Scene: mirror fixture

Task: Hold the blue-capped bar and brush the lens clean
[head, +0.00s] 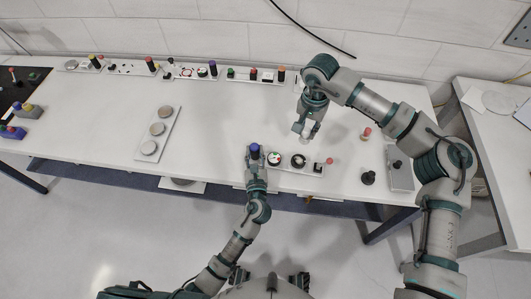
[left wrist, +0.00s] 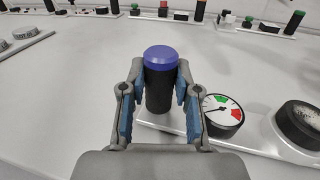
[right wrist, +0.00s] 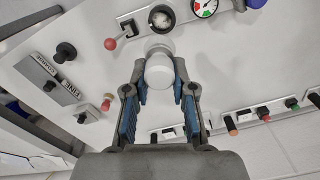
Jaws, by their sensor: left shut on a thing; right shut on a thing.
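The blue-capped bar (head: 255,149) is a black post with a blue top at the left end of a white panel (head: 286,167). My left gripper (left wrist: 158,100) is shut around it, a finger on each side; the bar stands upright. The lens (right wrist: 161,18) is a black-rimmed round with a pale, mottled face, right of the dial gauge (left wrist: 222,115); it also shows in the left wrist view (left wrist: 300,122). My right gripper (right wrist: 160,88) is shut on a white round-ended piece, seemingly the brush (right wrist: 159,68), above the table just behind the lens. Its bristles are hidden.
A red-knobbed lever (right wrist: 111,43) stands at the panel's right end. Farther right are a black knob (head: 368,177), a small red-topped peg (head: 366,133) and a grey box (head: 400,170). Fixture strips line the back edge.

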